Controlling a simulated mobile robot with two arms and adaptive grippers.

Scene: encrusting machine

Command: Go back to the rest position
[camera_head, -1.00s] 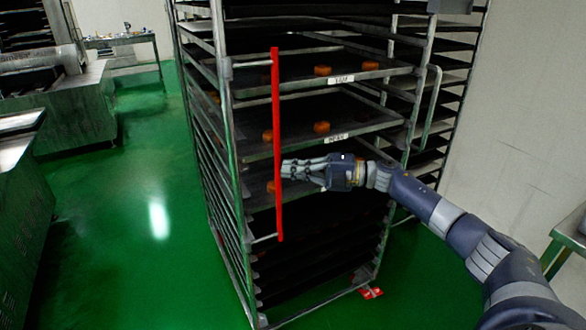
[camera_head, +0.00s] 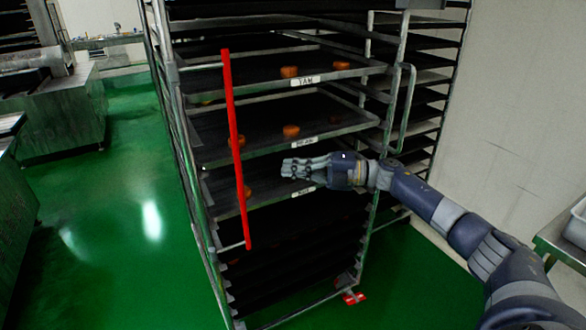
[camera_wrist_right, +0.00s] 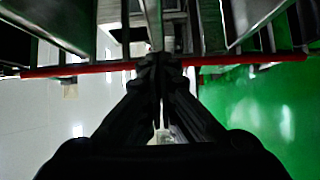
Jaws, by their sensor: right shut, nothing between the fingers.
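My right gripper (camera_head: 303,167) reaches in from the right in the head view, in front of the tray rack (camera_head: 208,235). It is shut and empty. Its fingers point left toward the red bar (camera_head: 236,140) on the rack's front, with a gap between them in the picture. In the right wrist view, the closed fingers (camera_wrist_right: 160,62) overlap the red bar (camera_wrist_right: 90,68), which runs across the picture; I cannot tell from that view whether they touch. My left gripper does not show.
Rack trays hold several orange-brown round pieces, such as one on the upper tray (camera_head: 289,71). A metal table edge (camera_head: 560,235) stands at the right. Steel machines (camera_head: 60,120) stand at the left. Green floor (camera_head: 110,220) is open left of the rack.

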